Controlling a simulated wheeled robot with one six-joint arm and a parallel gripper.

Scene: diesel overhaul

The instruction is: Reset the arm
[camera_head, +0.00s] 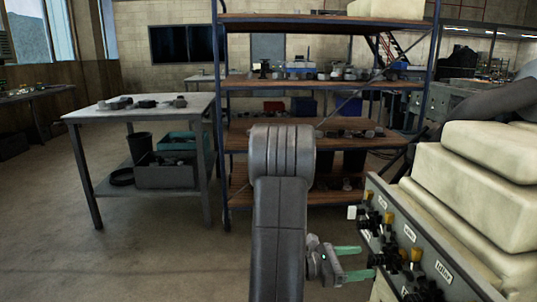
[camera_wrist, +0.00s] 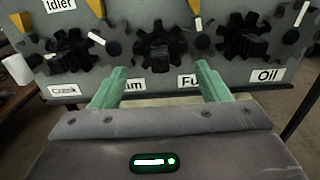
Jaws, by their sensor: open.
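My gripper (camera_head: 354,262) is at the lower middle right in the head view, at the end of my raised grey arm. Its two green fingers are apart and nothing shows between them. In the wrist view my gripper (camera_wrist: 161,82) points at a grey panel (camera_wrist: 180,75) with several dark gear-shaped parts. A middle gear (camera_wrist: 157,45) is just beyond the fingertips. Labels such as "Idler" and "Oil" (camera_wrist: 268,75) show; others are partly hidden by the fingers. In the head view the panel (camera_head: 440,255) stands right of my gripper.
Large cream blocks (camera_head: 475,190) rise behind the panel on the right. A blue-framed shelf (camera_head: 222,120) with parts stands ahead. A grey table (camera_head: 150,112) with tools on top and bins below is at left. The floor (camera_head: 130,255) at front left is clear.

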